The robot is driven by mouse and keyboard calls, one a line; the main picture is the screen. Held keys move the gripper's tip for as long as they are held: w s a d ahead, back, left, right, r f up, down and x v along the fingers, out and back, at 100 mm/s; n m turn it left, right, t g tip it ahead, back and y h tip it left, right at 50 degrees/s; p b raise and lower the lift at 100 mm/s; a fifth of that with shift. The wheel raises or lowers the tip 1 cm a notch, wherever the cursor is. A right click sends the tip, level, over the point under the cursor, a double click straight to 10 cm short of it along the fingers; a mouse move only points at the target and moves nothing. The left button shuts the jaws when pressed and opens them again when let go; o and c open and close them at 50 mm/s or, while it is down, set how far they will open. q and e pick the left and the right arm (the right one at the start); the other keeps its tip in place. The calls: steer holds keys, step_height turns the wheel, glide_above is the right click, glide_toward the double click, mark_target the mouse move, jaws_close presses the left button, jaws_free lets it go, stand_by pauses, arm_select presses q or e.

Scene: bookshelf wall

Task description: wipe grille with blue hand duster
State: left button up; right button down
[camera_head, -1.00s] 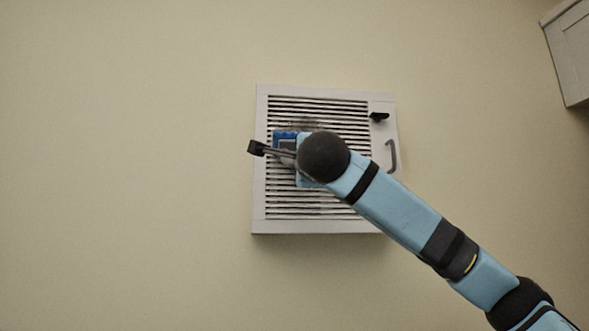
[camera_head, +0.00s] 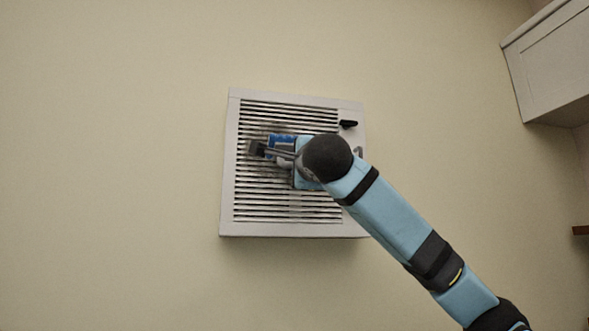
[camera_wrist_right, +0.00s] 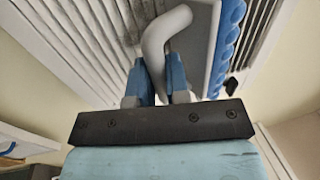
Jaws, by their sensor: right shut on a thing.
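The grille (camera_head: 240,205) is a white wall-mounted box with dark horizontal slats, a black knob and a grey handle on its right side. It also shows close up in the right wrist view (camera_wrist_right: 75,35). My right gripper (camera_head: 284,157) is shut on the curved pale handle (camera_wrist_right: 165,35) of the blue hand duster (camera_head: 281,143). In the right wrist view the duster's grey back and blue padded edge (camera_wrist_right: 228,40) lie over the slats. Dark smudges show on the slats near it. Whether the pad touches the slats cannot be told. My left gripper is not in view.
A white cabinet (camera_head: 550,65) hangs at the upper right. A small brown edge (camera_head: 580,230) shows at the far right. The beige wall (camera_head: 110,160) left of the grille is bare.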

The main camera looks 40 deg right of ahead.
steer(key=shift+s+d+b, duration=0.2)
steer(key=shift+s+d, duration=0.25)
steer(key=shift+d, duration=0.2)
steer(key=shift+s+d+b, duration=0.15)
steer(key=shift+s+d, duration=0.25)
steer(key=shift+d, duration=0.25)
steer(key=shift+s+a+r+p, duration=0.1)
steer(key=shift+r+p, duration=1)
steer(key=shift+r, duration=0.5)
steer(key=w+a, duration=0.5)
steer(key=a, duration=0.5)
steer(key=shift+w+a, duration=0.15)
steer(key=shift+w, duration=0.15)
steer(key=shift+a+f, duration=0.1)
